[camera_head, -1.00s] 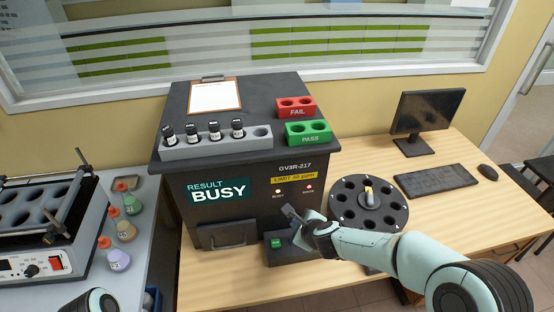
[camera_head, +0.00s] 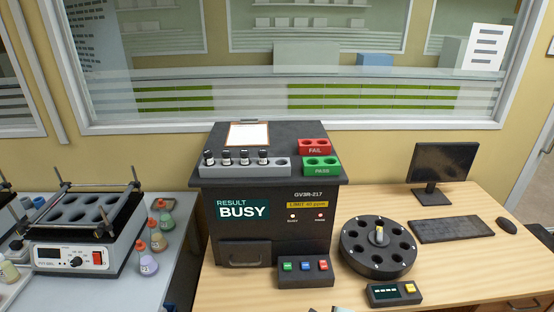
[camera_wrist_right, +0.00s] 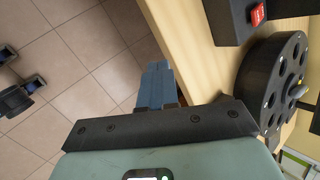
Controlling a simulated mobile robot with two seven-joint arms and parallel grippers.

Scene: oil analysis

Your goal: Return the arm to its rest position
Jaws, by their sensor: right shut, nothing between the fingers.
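My right gripper (camera_wrist_right: 157,88) shows in the right wrist view. Its two fingers are together and hold nothing. It is beside the front edge of the wooden desk (camera_wrist_right: 195,60), with tiled floor behind it. In the head view only a small piece at the bottom edge may belong to it. The analyser (camera_head: 265,185) stands on the desk with its screen reading "RESULT BUSY". Its button box (camera_head: 305,272) with green, blue and red buttons is in front, clear of my gripper. My left gripper is not in view.
A black round carousel (camera_head: 378,250) and a small box with a display (camera_head: 395,293) stand right of the analyser. A monitor (camera_head: 443,165) and keyboard (camera_head: 445,229) are farther right. Vials sit in a grey rack (camera_head: 272,169) on top. A block heater (camera_head: 75,235) and bottles stand left.

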